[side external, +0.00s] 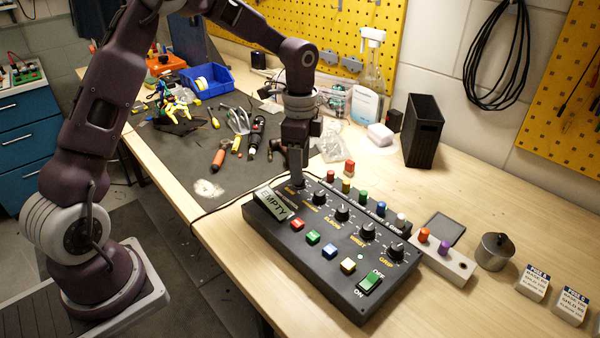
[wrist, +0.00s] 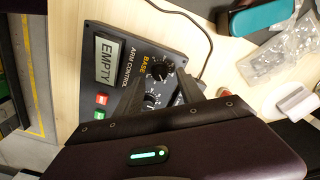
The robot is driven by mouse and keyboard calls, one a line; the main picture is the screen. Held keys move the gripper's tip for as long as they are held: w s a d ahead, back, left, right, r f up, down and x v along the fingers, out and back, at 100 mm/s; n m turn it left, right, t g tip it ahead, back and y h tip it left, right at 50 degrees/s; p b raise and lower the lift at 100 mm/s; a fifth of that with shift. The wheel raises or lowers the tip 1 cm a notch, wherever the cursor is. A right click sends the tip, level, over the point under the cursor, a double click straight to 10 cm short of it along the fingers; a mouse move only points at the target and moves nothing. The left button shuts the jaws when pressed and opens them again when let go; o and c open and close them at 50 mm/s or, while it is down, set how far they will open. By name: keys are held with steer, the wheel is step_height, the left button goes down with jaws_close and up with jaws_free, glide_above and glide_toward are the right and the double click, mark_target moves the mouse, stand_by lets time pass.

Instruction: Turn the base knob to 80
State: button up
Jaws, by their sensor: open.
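The black control box (side external: 290,232) stands on the bench, with a row of black knobs along its top. The base knob (wrist: 162,70), black and marked BASE, shows in the wrist view between my two finger tips. My gripper (side external: 298,182) points down at the far left end of the knob row, with its fingers apart. It also shows in the wrist view (wrist: 163,76). In the side view my fingers hide the base knob. I cannot tell whether they touch it. The display (side external: 272,203) reads EMPTY. The knob's exact setting is too small to read.
The neighbouring knob (side external: 319,198) is close to my gripper. Coloured buttons (side external: 313,237) and a green switch (side external: 370,282) are on the box. Coloured pegs (side external: 347,184) stand behind it. A metal pot (side external: 495,251) stands right. Tools lie on the dark mat (side external: 180,150).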

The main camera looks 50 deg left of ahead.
step_height(320, 180, down, 2)
steer(key=shift+f, duration=0.2)
jaws_close()
steer(key=shift+n, duration=0.3)
steer(key=n, duration=0.5)
steer(key=shift+n, duration=0.4)
steer(key=n, duration=0.5)
steer(key=shift+r, duration=0.1)
steer(key=shift+n, duration=0.3)
